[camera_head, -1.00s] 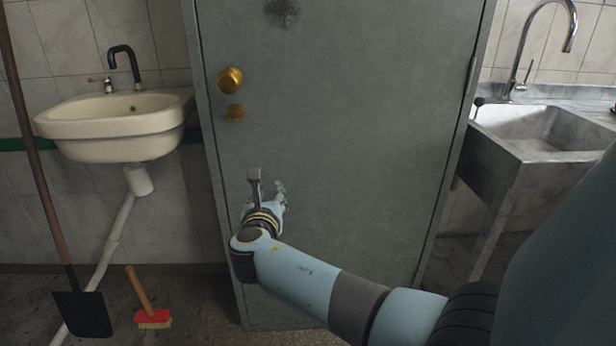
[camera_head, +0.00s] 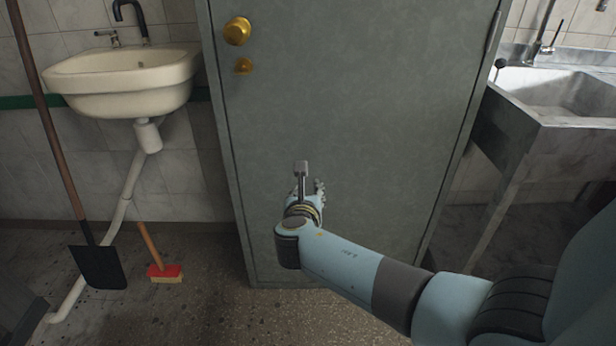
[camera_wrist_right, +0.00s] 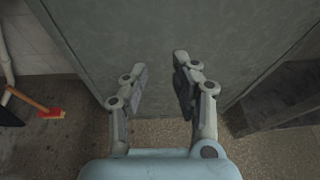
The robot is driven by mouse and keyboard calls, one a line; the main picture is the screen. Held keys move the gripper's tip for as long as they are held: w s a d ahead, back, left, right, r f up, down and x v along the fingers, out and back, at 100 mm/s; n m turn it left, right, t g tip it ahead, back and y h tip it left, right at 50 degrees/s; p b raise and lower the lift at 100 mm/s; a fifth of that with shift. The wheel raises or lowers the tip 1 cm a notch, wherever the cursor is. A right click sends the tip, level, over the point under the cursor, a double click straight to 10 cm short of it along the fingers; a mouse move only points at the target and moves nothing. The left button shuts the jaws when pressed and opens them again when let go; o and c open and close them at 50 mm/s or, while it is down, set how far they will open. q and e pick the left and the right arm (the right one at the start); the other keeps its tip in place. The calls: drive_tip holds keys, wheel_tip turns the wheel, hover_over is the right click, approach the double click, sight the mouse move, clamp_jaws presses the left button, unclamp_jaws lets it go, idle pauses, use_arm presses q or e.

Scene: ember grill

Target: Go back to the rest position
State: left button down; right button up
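My right gripper (camera_head: 308,186) is in front of the lower part of a grey door in the head view, with its arm coming in from the lower right. In the right wrist view the gripper (camera_wrist_right: 160,82) has its two fingers apart with nothing between them. The grey door (camera_head: 350,110) stands behind it and looks closed; it also fills the upper middle of the right wrist view (camera_wrist_right: 170,25). Whether the fingertips touch the door I cannot tell. My left gripper is in neither view.
A brass knob (camera_head: 237,31) is at the door's upper left. A cream washbasin (camera_head: 120,85) is left; a grey stone sink (camera_head: 560,110) is right. A shovel (camera_head: 98,266) and a red brush (camera_head: 166,273) are at the lower left. The speckled floor (camera_head: 200,315) is bare in front.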

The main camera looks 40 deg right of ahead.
idle(0.3)
drive_tip(key=s+a+f+m+g+y, duration=0.3)
drive_tip(key=s+f+m+g+y, duration=0.15)
drive_tip(key=s+f, duration=1.85)
drive_tip(key=s+a+f+m+g+y, duration=0.1)
drive_tip(key=s+a+f+m, duration=0.1)
drive_tip(key=s+m, duration=0.5)
drive_tip(key=s+a+f+m+g+y, duration=0.1)
drive_tip(key=s+a+f+m+y, duration=0.1)
drive_tip(key=s+m, duration=0.6)
drive_tip(key=s+a+f+m+g+y, duration=0.2)
drive_tip(key=s+a+f+m, duration=0.1)
drive_tip(key=s+f+m, duration=0.2)
drive_tip(key=s+m, duration=0.2)
drive_tip(key=s, duration=0.1)
drive_tip(key=shift+s+a, duration=0.25)
drive_tip(key=shift+a, duration=0.15)
drive_tip(key=shift+w+y, duration=0.1)
drive_tip(key=shift+y, duration=0.15)
